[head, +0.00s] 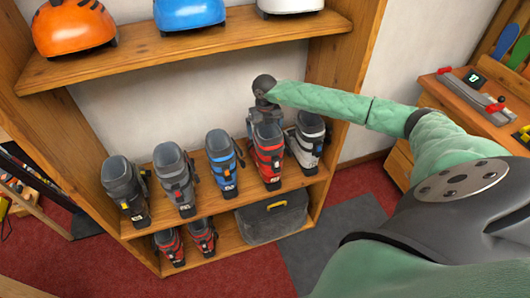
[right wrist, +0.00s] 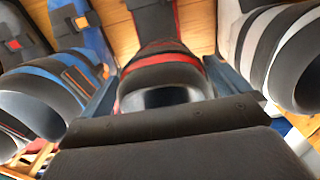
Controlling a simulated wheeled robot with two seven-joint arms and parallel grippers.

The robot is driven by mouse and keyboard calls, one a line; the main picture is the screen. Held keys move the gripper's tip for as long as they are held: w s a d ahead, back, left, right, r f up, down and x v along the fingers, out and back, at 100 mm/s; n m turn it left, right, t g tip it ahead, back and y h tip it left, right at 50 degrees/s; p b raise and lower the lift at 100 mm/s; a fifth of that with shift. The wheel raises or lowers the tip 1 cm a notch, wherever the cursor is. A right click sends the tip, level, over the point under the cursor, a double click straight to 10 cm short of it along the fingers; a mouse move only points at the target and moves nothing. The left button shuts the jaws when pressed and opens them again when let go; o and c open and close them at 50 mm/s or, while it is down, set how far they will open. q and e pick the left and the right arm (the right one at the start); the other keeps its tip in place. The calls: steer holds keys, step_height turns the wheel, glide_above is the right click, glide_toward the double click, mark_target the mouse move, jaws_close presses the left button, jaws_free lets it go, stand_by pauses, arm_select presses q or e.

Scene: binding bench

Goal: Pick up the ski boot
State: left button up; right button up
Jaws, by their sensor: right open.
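Several ski boots stand upright in a row on the middle shelf. They are a black boot (head: 125,190), a grey boot (head: 175,180), a blue boot (head: 222,162), a red boot (head: 269,160) and a white-and-grey boot (head: 307,140). My right gripper (head: 264,108) is at the top of the red boot and partly hides its rear. In the right wrist view the red boot's dark cuff (right wrist: 162,62) lies between the two open fingers of that gripper (right wrist: 160,92), one on each side. I cannot tell whether they touch it. My left gripper is not in view.
The blue boot (right wrist: 62,82) and white-and-grey boot (right wrist: 285,50) stand close on either side. A helmet shelf (head: 190,53) is above. Below are two red-and-black boots (head: 170,246) and a grey box (head: 262,222). A wooden bench (head: 470,105) stands at right.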

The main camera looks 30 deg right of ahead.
steer(key=shift+s, duration=0.1)
steer(key=shift+c, duration=0.2)
steer(key=c, duration=1.4)
steer(key=shift+c, duration=1.2)
steer(key=shift+r, duration=0.1)
